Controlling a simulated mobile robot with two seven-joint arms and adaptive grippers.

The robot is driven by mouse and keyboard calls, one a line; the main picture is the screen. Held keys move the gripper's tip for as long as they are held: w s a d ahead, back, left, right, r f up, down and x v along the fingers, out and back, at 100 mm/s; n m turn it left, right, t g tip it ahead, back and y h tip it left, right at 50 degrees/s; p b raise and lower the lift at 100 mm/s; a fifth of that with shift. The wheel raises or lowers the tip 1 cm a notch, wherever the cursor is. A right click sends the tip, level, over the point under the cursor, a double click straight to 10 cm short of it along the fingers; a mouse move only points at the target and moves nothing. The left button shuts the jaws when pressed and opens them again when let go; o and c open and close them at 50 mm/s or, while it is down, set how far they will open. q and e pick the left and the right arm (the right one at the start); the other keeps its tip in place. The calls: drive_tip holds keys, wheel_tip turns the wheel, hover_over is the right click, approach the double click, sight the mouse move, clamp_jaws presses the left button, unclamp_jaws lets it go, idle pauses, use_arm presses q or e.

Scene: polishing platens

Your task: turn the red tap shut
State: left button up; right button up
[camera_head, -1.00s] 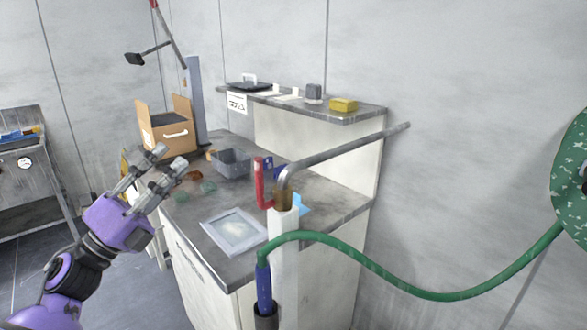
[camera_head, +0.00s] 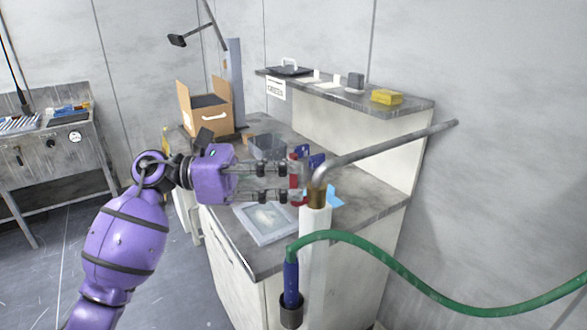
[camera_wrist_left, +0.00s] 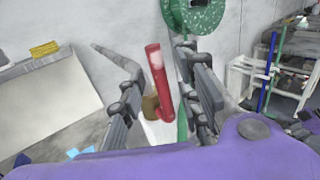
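The red tap handle (camera_head: 294,182) stands upright beside the brass fitting (camera_head: 317,195) on top of a white post (camera_head: 314,245). A grey spout pipe (camera_head: 385,147) runs from the fitting up to the right. My left gripper (camera_head: 298,180) reaches in from the left, its fingers at the handle and partly covering it. In the left wrist view the red handle (camera_wrist_left: 159,80) stands between the two spread fingers, with visible space on both sides. My left gripper is open around the handle, not closed on it. My right gripper is not in view.
A green hose (camera_head: 400,282) hangs from a blue connector (camera_head: 291,280) off to the right. Behind is a counter (camera_head: 375,200) with a cardboard box (camera_head: 207,108), a grey bin (camera_head: 266,146) and a framed panel (camera_head: 265,222). A shelf (camera_head: 420,103) holds a yellow block (camera_head: 387,97).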

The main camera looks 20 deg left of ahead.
use_arm(q)
drive_tip(key=shift+w+d, duration=0.2)
drive_tip(key=shift+d, duration=0.45)
clamp_jaws()
